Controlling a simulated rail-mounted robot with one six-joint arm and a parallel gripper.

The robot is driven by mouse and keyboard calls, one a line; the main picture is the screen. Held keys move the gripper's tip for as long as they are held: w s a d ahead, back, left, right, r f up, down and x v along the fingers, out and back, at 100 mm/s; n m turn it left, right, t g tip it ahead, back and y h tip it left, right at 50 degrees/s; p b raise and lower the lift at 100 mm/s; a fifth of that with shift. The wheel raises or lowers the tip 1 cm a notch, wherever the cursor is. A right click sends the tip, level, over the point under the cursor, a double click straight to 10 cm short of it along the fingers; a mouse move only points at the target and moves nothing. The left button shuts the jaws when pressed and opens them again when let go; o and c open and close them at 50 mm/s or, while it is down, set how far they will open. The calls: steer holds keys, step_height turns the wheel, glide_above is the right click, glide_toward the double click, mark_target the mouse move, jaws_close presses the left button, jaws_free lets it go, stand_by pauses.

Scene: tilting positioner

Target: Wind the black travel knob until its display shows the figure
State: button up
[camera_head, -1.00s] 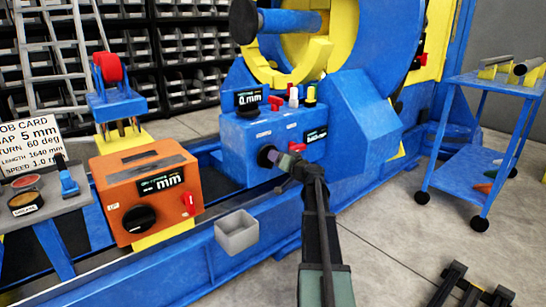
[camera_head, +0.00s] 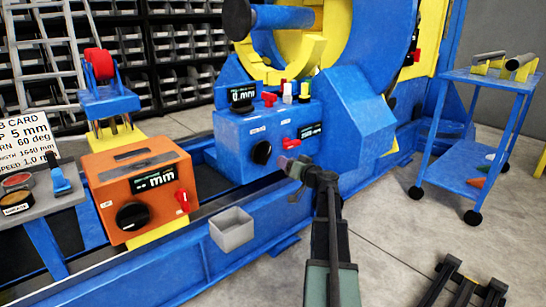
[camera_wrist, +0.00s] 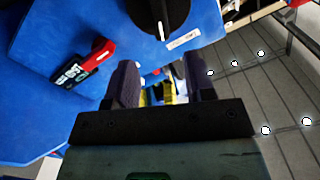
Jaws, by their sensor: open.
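A black knob (camera_head: 262,152) is on the front of the blue box (camera_head: 230,135); it also shows at the top of the wrist view (camera_wrist: 158,14) with a white mark. A small display (camera_head: 242,96) on top of the box ends in "mm", its figure hard to read. Another black knob (camera_head: 132,215) is on the orange box (camera_head: 107,178), under a display (camera_head: 154,179) reading "mm". The frames do not settle which is the travel knob. My gripper (camera_head: 286,165) is open and empty, right of the blue box's knob and apart from it; its fingers (camera_wrist: 162,82) show in the wrist view.
A red lever (camera_head: 290,143) and a second display (camera_head: 310,130) sit right of the blue box's knob. A grey open bin (camera_head: 232,231) is below. A blue cart (camera_head: 466,172) stands at right.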

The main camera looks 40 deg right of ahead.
steer(key=w, duration=1)
steer(key=shift+w, duration=0.15)
jaws_close()
steer(key=shift+f+m, duration=0.1)
steer(key=shift+m, duration=1.1)
jaws_free()
steer(key=shift+a, duration=0.1)
glide_toward(269, 153)
steer(key=shift+s+a, duration=0.1)
steer(key=shift+s, duration=0.35)
